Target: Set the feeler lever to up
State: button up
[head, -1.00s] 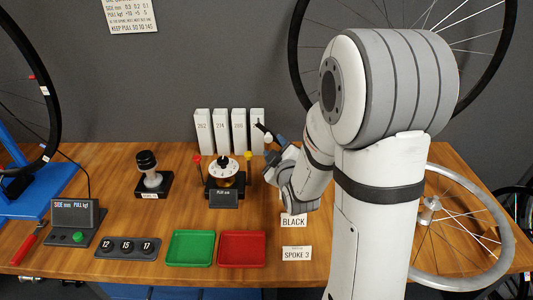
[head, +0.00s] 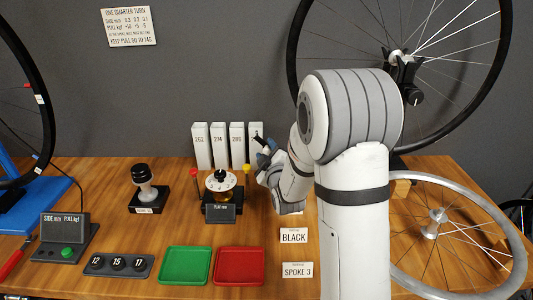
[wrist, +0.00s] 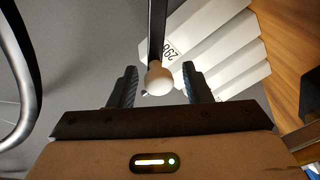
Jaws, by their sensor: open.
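A dark rod with a pale round knob (wrist: 159,78) shows in the wrist view; it may be the feeler lever, but I cannot confirm this. The knob sits between the two blue-grey fingers of my gripper (wrist: 160,88), with a visible gap on each side. The fingers are open. In the head view my gripper (head: 264,144) is by the rightmost white box, and my arm hides part of what lies behind it. I cannot make out the knob's mount or whether it stands up or down.
Several white numbered boxes (head: 219,146) stand close behind my gripper. A dial gauge (head: 221,184) stands left of it. A green tray (head: 186,266) and a red tray (head: 239,267) lie in front. A spoked wheel (head: 294,48) hangs behind my arm; a silver rim (head: 515,243) is at right.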

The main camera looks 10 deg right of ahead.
grip_shut()
dwell(0.4)
jog(key=shift+a, duration=0.2)
